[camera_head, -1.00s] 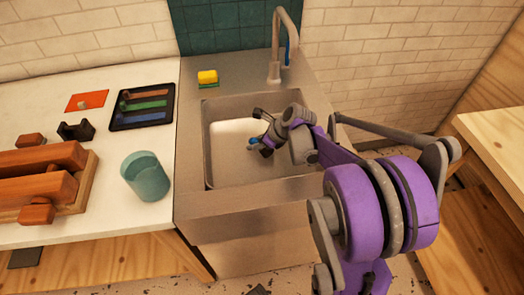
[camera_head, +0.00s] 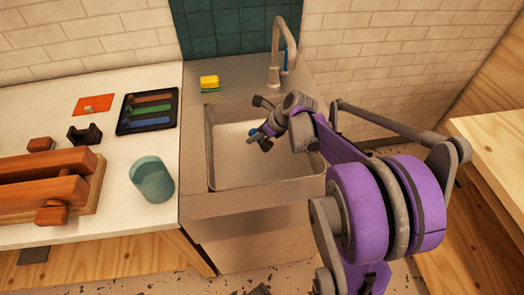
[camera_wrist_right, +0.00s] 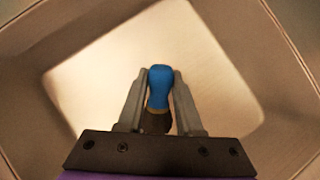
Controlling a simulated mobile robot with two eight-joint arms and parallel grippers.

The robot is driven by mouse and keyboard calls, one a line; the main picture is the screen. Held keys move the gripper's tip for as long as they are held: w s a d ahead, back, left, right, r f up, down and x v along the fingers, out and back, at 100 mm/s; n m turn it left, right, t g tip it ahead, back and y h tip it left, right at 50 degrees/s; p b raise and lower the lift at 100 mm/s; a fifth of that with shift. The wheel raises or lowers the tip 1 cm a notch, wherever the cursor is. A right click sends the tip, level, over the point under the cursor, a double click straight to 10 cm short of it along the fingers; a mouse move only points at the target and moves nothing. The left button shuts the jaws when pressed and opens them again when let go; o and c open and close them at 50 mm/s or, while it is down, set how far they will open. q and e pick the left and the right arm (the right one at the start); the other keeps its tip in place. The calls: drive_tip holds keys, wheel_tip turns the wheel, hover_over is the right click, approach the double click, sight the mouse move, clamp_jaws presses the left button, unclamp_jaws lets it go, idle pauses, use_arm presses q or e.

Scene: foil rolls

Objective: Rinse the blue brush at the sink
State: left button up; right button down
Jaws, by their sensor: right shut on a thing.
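My right gripper (camera_head: 262,130) is over the basin of the sink (camera_head: 225,185). It is shut on the blue brush (camera_wrist_right: 160,78), whose rounded blue end shows between the fingers in the right wrist view. In the head view only a small blue bit of the brush (camera_head: 253,133) shows beside the fingers. The rest of the brush is hidden by the gripper. The grey tap (camera_head: 276,60) stands at the back of the sink, behind the gripper, with a blue part on it. My left gripper is not in view.
A yellow and green sponge (camera_head: 209,82) lies on the sink's back left rim. On the white counter (camera_head: 100,225) are a teal cup (camera_head: 152,180), a black tray (camera_head: 147,112) with coloured strips, an orange sheet (camera_head: 93,105), a black holder (camera_head: 84,134) and wooden rollers (camera_head: 45,175).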

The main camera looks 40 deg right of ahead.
sight(255, 131)
drive_tip(key=shift+r+p, duration=1.55)
drive_tip(key=shift+r, duration=1)
use_arm(q)
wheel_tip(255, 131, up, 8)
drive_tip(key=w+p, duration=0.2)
drive_tip(key=p, duration=0.1)
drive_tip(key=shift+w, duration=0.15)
use_arm(e)
drive_tip(key=shift+r, duration=2.75)
drive_tip(key=shift+r, duration=0.1)
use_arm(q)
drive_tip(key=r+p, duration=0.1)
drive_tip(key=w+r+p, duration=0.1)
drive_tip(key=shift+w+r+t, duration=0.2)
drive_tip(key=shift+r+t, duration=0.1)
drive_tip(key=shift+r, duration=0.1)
use_arm(e)
wheel_tip(255, 131, up, 4)
drive_tip(key=shift+w+f, duration=0.1)
drive_tip(key=shift+f, duration=0.05)
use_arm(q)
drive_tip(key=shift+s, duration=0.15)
